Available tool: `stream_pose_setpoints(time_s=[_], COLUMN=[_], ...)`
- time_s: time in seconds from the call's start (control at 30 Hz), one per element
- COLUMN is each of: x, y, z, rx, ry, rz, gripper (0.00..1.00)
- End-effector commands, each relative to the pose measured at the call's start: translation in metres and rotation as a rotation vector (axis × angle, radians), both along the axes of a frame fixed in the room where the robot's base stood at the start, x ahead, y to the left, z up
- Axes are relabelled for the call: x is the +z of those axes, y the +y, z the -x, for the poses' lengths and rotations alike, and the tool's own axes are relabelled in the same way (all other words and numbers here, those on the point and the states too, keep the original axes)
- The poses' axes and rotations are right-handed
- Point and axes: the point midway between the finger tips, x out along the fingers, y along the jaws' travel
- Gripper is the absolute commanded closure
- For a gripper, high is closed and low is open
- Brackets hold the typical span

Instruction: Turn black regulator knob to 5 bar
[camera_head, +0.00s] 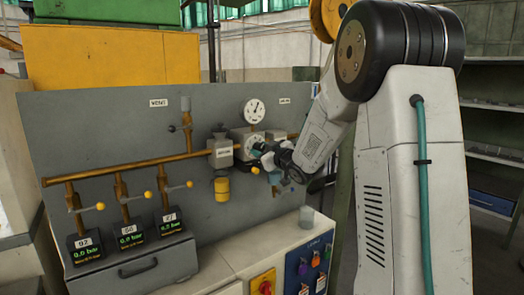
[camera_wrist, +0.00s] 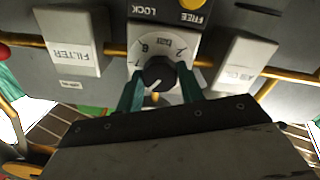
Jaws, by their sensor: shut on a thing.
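The black regulator knob (camera_wrist: 157,69) shows in the wrist view on a pale dial plate (camera_wrist: 146,48) with a numbered scale. A white pointer line on the knob points toward the lower left of that picture. My gripper (camera_wrist: 161,84) is shut on the knob, one teal finger on each side. In the head view my gripper (camera_head: 262,151) is at the grey regulator on the panel and hides the knob. The round white gauge (camera_head: 254,110) stands above the regulator; its reading is too small to tell.
A filter block (camera_wrist: 72,42) and another labelled block (camera_wrist: 240,62) flank the dial in the wrist view. A brass pipe (camera_head: 125,168) runs along the grey panel. Displays with yellow-handled valves stand at left. A yellow bowl (camera_head: 222,189) hangs below the filter.

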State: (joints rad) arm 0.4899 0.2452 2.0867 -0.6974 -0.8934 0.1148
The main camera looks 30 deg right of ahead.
Motion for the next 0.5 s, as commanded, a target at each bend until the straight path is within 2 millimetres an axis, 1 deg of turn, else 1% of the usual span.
stream_pose_setpoints(time_s=[0.5], x=[-0.0007], y=[0.0002], z=[0.0003], rx=[0.0], ry=[-0.013], rz=[0.417], gripper=[0.85])
